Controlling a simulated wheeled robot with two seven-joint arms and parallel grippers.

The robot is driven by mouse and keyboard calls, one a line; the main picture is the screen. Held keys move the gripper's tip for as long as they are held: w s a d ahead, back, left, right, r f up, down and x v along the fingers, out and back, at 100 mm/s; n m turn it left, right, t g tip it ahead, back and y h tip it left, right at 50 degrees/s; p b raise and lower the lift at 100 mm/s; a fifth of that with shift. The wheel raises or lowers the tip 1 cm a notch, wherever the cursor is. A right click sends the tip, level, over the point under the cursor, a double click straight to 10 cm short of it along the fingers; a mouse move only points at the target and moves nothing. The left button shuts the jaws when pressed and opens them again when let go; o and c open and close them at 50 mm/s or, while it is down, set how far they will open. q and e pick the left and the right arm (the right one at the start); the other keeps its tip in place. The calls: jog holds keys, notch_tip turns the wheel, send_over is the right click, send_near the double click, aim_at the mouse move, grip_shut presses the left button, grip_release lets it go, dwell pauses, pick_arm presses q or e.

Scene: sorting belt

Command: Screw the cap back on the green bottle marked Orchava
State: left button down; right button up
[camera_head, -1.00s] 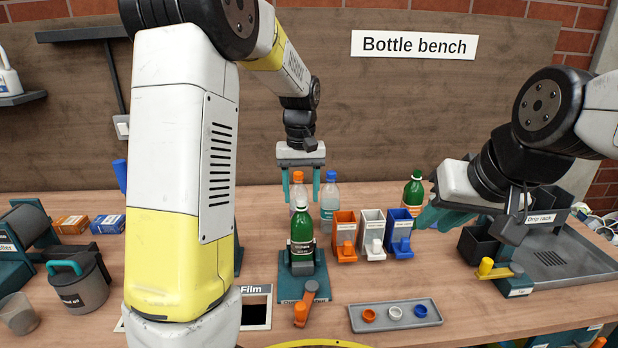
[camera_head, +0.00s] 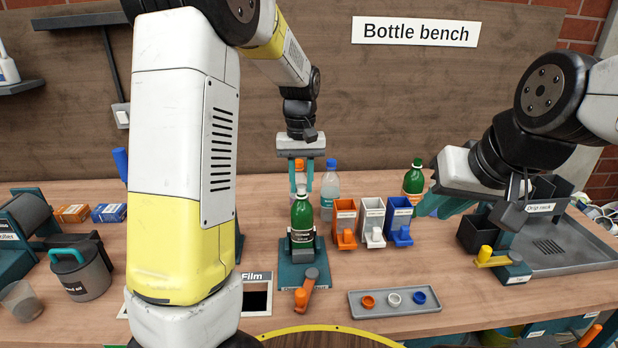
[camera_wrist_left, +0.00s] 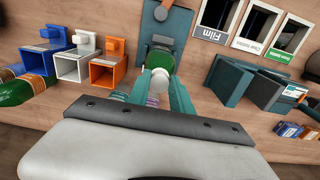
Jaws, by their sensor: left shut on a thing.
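The green bottle (camera_head: 302,222) stands upright in a teal clamp stand (camera_head: 303,277) at the middle of the bench. Its label is too small to read. In the left wrist view the fingertips (camera_wrist_left: 160,85) close round a pale, rounded top. I cannot tell how the cap sits on the neck. My right gripper (camera_head: 432,205) hangs at the right, beside another green bottle (camera_head: 413,182); its opening is hard to see.
Orange (camera_head: 345,222), white (camera_head: 372,222) and blue (camera_head: 398,222) dispensers stand right of the clamp. Blue-capped (camera_head: 330,188) and orange-capped bottles are behind. A grey tray (camera_head: 395,309) holds orange, white and blue rings in front. The clamp's orange-tipped lever (camera_head: 305,290) sticks out forward.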

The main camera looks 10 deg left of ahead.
pick_arm(q)
jog(key=m, duration=0.5)
jog(key=shift+m, duration=0.3)
jog(key=m, duration=0.4)
jog(key=shift+d+m, duration=0.1)
jog(key=shift+m, duration=0.3)
jog(key=m, duration=0.4)
jog(key=shift+f+m, duration=0.1)
jog(key=shift+m, duration=0.5)
